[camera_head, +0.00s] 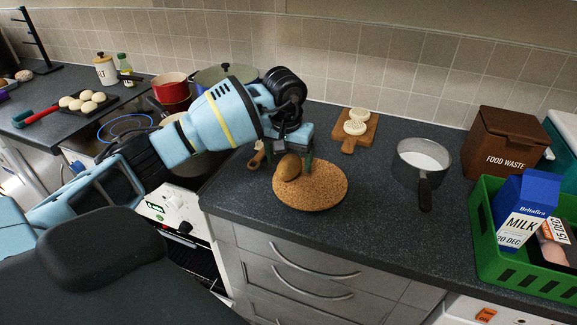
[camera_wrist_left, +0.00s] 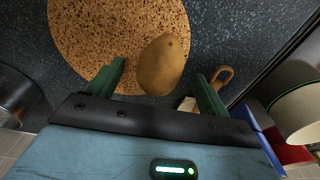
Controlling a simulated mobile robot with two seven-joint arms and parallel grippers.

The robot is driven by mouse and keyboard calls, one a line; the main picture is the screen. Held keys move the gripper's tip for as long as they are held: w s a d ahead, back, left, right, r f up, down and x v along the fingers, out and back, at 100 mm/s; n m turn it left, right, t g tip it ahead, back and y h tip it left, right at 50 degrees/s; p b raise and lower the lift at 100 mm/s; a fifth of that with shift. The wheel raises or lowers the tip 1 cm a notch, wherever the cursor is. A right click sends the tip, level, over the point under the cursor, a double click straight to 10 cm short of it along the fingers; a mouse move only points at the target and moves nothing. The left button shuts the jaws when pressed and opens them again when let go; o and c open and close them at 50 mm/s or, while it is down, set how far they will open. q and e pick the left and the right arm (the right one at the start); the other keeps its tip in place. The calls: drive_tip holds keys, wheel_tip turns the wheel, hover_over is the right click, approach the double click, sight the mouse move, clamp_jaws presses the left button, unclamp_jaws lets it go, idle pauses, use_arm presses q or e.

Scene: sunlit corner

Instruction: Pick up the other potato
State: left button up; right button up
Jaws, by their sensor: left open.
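A brown potato (camera_head: 288,168) shows at the back left part of a round cork mat (camera_head: 318,190) on the dark worktop. My left gripper (camera_head: 290,157) is open above the mat's back left edge, its fingers pointing down. In the left wrist view the potato (camera_wrist_left: 163,64) lies between the two green fingertips of the gripper (camera_wrist_left: 160,82), closer to neither by much, with gaps on both sides. Behind it the cork mat (camera_wrist_left: 95,35) shows. Only one potato is in view. My right gripper is not in view.
A wooden board (camera_head: 369,133) with white round pieces stands behind the mat. A saucepan (camera_head: 421,163) stands to the right, then a food waste bin (camera_head: 502,143) and a green crate (camera_head: 490,255) with a milk carton (camera_head: 522,210). Pots (camera_head: 172,88) stand on the left. Worktop right of the mat is clear.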

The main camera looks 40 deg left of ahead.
use_arm(q)
wheel_tip(320, 180, down, 2)
drive_tip(key=shift+w+f, duration=0.1)
drive_tip(key=shift+w, duration=0.05)
drive_tip(key=c, duration=1.2)
drive_tip(key=shift+o, duration=0.2)
drive_tip(key=shift+r, duration=0.2)
drive_tip(key=shift+r, duration=0.55)
wheel_tip(320, 180, up, 2)
drive_tip(key=shift+r+b, duration=0.1)
drive_tip(key=shift+b, duration=0.25)
drive_tip(key=s+d, duration=0.2)
drive_tip(key=s, duration=0.5)
drive_tip(key=s+d+r, duration=0.1)
drive_tip(key=s+d, duration=0.2)
drive_tip(key=s, duration=0.5)
drive_tip(key=shift+s+r+b, duration=0.15)
drive_tip(key=shift+r+b, duration=0.05)
drive_tip(key=shift+b, duration=0.15)
